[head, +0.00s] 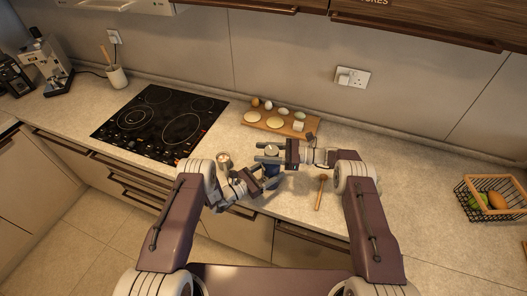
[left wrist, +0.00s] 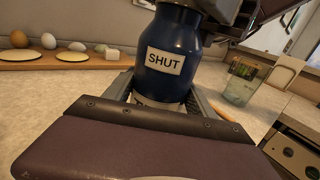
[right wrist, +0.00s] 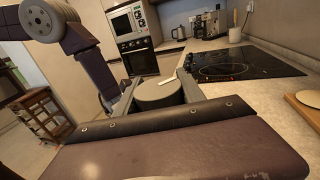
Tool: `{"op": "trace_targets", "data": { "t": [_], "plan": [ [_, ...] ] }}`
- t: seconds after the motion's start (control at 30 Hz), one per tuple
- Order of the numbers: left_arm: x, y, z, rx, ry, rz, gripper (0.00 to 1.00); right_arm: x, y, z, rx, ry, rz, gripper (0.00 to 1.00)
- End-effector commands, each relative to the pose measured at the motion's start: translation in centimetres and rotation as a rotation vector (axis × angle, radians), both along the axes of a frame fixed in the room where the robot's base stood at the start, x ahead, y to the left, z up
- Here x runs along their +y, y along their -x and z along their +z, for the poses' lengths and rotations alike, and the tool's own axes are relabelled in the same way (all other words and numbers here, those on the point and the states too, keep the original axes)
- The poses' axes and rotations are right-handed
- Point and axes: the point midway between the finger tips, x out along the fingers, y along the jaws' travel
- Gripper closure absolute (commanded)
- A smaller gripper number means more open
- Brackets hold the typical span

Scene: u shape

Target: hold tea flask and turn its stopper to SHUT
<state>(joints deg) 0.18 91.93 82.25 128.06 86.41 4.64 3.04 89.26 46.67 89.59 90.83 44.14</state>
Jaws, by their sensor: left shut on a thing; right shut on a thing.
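The tea flask is dark blue (head: 272,168) and stands upright near the counter's front edge. In the left wrist view its body (left wrist: 182,58) bears a white label reading SHUT. My left gripper (head: 266,181) is shut around the flask's lower body, with a finger on each side. The round grey stopper (head: 271,151) is on top of the flask. In the right wrist view the stopper (right wrist: 158,97) has a pale bar across its top and sits between the fingers of my right gripper (head: 277,152), which is shut on it. The flask's neck is mostly hidden by that gripper.
A wooden board (head: 283,126) with eggs and pale discs lies behind the flask. A small cup (head: 224,160) stands left, and a wooden spoon (head: 320,192) lies right. The black hob (head: 160,122) is farther left. A wire basket (head: 490,203) stands far right; counter before it is clear.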

Motion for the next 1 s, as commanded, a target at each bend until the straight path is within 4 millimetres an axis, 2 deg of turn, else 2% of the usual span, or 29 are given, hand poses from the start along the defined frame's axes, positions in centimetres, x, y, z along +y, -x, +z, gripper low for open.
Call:
{"op": "trace_targets", "data": {
  "t": [0.6,0.63,0.7,1.0],
  "plan": [
    [-0.05,0.10,0.00,-0.001,0.000,-0.003,1.00,-0.14,0.06,0.03,-0.003,0.006,0.038,0.94],
    [-0.05,0.10,0.00,-0.001,0.000,-0.003,1.00,-0.14,0.06,0.03,-0.003,0.006,0.038,0.45],
    [-0.05,0.10,0.00,-0.001,-0.001,-0.003,1.00,-0.13,0.07,0.03,-0.002,0.006,0.039,0.31],
    [-0.05,0.08,-0.01,0.000,0.000,-0.002,1.00,-0.28,0.11,-0.01,-0.002,0.006,0.040,0.31]
  ]
}}
